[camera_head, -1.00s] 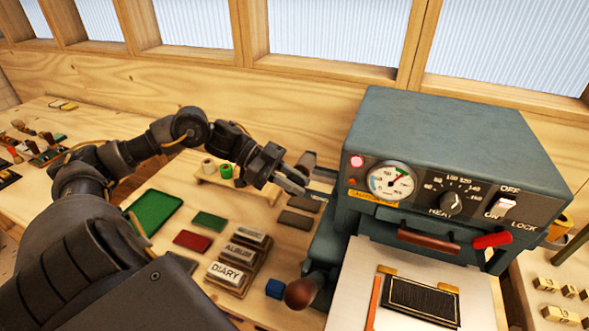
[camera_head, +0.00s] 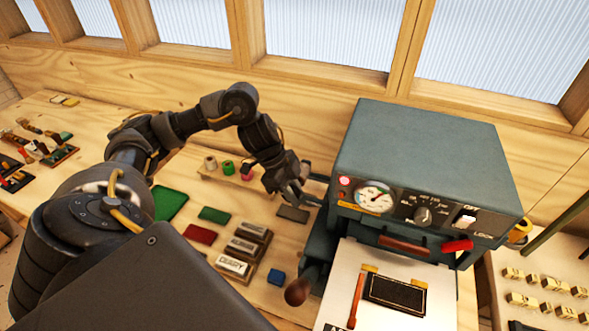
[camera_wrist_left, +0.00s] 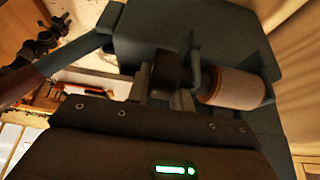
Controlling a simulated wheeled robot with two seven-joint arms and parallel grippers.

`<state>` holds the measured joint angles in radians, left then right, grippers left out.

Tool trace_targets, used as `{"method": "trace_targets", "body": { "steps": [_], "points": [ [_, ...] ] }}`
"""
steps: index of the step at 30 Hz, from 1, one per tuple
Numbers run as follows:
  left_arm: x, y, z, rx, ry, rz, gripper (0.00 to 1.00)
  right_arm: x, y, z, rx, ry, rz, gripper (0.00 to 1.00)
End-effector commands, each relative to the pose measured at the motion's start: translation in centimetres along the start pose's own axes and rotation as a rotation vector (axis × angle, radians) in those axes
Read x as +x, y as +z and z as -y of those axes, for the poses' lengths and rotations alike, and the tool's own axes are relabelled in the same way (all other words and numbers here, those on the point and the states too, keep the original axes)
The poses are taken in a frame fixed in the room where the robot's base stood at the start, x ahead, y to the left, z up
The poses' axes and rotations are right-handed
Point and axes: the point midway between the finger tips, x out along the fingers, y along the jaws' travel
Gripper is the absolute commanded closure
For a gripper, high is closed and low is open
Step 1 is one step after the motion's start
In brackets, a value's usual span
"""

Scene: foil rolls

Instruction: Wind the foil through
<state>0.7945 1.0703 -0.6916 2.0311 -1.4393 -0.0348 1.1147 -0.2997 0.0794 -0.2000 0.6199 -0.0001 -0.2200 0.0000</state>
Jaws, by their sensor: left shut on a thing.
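The grey foil press (camera_head: 415,150) stands right of centre in the head view, with a gauge, a heat dial and a lit lamp on its front. My left gripper (camera_head: 297,190) is at the press's left side. In the left wrist view its fingers (camera_wrist_left: 168,98) are shut on a dark brown knob (camera_wrist_left: 168,70), which looks like a crank handle. A copper-coloured foil roll (camera_wrist_left: 235,88) sits on the press just right of the fingers. The head view hides the knob behind the gripper. My right gripper is not in view.
Foil spools (camera_head: 228,168) stand on a small wooden rack (camera_head: 232,178) left of the gripper. A green tray (camera_head: 170,203), coloured blocks and stamped blocks (camera_head: 237,264) lie on the bench. A round brown lever knob (camera_head: 298,292) sticks out in front of the press.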

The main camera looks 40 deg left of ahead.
Motion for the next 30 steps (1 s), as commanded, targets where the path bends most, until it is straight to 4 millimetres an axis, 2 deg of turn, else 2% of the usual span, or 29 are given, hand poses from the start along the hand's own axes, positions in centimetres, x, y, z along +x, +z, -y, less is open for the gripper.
{"method": "trace_targets", "body": {
  "steps": [17, 18, 22, 30],
  "points": [
    [0.11, -0.01, 0.0, -0.001, 0.0, 0.027, 1.0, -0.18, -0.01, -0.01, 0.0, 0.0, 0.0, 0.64],
    [0.11, -0.01, 0.0, -0.001, 0.0, 0.027, 0.73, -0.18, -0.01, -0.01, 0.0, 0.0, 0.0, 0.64],
    [0.11, -0.01, -0.01, -0.001, 0.0, 0.027, 0.56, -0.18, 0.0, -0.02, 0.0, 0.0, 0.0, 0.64],
    [0.04, 0.0, 0.0, -0.001, 0.0, 0.027, 0.56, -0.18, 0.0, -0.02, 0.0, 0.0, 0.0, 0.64]
  ]
}}
